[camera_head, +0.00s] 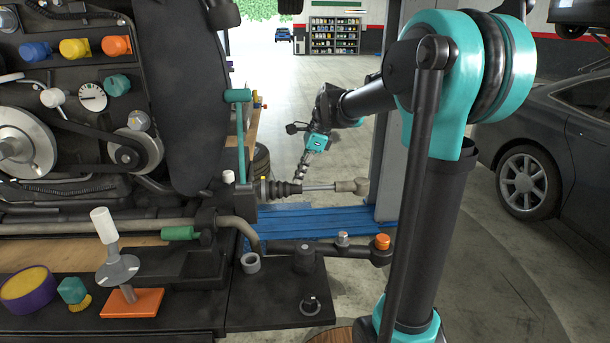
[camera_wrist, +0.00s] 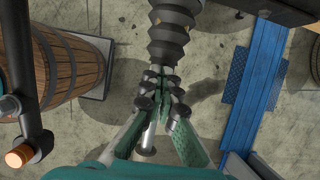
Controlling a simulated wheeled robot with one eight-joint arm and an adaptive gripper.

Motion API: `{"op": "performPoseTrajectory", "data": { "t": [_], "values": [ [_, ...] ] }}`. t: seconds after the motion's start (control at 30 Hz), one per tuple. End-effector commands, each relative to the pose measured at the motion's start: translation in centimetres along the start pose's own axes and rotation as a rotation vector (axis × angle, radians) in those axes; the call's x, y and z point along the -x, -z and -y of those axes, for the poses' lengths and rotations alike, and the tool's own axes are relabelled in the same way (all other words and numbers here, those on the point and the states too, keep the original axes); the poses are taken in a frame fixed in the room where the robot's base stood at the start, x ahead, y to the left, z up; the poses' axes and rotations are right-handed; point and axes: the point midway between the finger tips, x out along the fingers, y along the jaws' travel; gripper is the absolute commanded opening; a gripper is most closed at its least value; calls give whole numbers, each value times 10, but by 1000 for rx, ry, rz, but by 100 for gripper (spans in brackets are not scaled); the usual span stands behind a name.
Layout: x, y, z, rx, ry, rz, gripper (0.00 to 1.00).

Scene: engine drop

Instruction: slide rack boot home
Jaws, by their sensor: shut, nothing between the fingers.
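The rack boot (camera_head: 282,189) is a black ribbed bellows on the steering rack, just right of the dark rack housing (camera_head: 240,200). A yellowish band shows near its left end. My gripper (camera_head: 300,178) comes down from above at the boot's right, narrow end. In the wrist view the boot (camera_wrist: 170,35) is at the top, and my gripper's fingertips (camera_wrist: 158,92) are close together just below it, over the rod (camera_wrist: 150,138). Whether they touch the boot I cannot tell.
A teal-handled upright post (camera_head: 240,130) stands left of the boot. A lower arm with an orange cap (camera_head: 382,242) lies below it. A blue ramp (camera_head: 310,222) is on the floor behind. A wooden barrel (camera_wrist: 75,72) stands left in the wrist view.

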Motion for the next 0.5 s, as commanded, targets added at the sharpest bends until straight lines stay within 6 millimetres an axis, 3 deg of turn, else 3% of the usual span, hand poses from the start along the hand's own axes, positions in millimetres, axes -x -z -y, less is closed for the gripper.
{"op": "performPoseTrajectory", "data": {
  "t": [0.33, 0.5],
  "values": [
    [-1, -3, 0, 1, 0, 0, 0],
    [-9, -23, 0, 4, -2, 0, 0]
  ]
}}
